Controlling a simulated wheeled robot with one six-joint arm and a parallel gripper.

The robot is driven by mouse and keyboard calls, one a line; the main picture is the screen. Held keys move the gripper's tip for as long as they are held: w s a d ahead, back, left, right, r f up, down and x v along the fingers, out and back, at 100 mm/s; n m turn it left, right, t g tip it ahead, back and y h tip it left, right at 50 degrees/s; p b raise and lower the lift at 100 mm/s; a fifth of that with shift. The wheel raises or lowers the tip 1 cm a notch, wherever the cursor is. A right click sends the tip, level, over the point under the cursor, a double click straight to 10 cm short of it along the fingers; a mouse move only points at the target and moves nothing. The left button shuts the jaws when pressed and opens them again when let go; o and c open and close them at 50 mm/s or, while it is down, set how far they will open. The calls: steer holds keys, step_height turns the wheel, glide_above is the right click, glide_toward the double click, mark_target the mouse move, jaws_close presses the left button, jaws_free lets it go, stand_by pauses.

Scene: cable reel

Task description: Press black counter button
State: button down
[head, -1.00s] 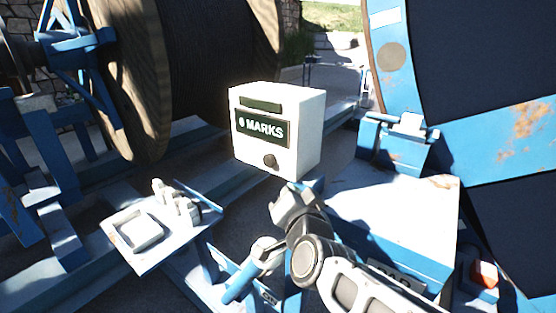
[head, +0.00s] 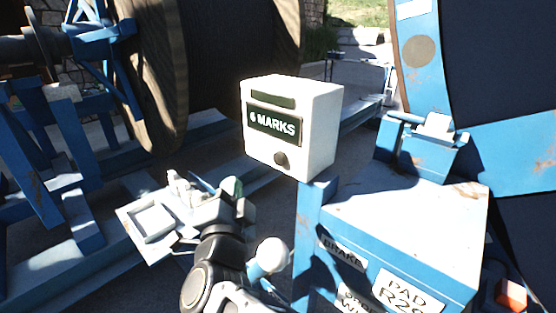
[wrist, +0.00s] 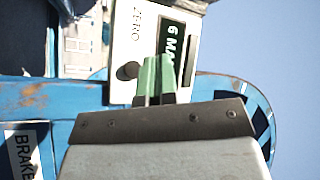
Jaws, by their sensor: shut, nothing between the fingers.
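The white counter box (head: 320,120) stands on a blue post, with a dark display reading "6 MARKS" (head: 273,124) on its front. The round black button (head: 281,159) is low on that face. In the wrist view the box is turned sideways, and the black button (wrist: 128,71) sits near the word "ZERO". My gripper (head: 232,187) is left of and below the box in the head view. In the wrist view its green fingertips (wrist: 157,77) are together and empty, just right of the button and overlapping the display's edge. I see no contact with the button.
A blue cabinet (head: 400,220) with "BRAKE" and "PAD" labels stands right of the post. A pale square tray (head: 153,222) is behind my gripper at left. A large wooden reel (head: 160,80) stands behind, and a blue reel flange (head: 425,50) is at right.

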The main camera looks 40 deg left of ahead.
mark_target(280, 158)
steer(key=shift+w, duration=0.15)
steer(key=w+b, duration=0.1)
steer(key=w, duration=0.7)
steer(key=shift+w, duration=0.25)
steer(key=shift+w+b, duration=0.15)
steer(key=shift+b, duration=0.15)
stand_by(1.8)
steer(key=shift+w, duration=0.25)
steer(key=shift+w+b, duration=0.45)
steer(key=shift+w, duration=0.15)
stand_by(0.8)
steer(key=shift+s, duration=1)
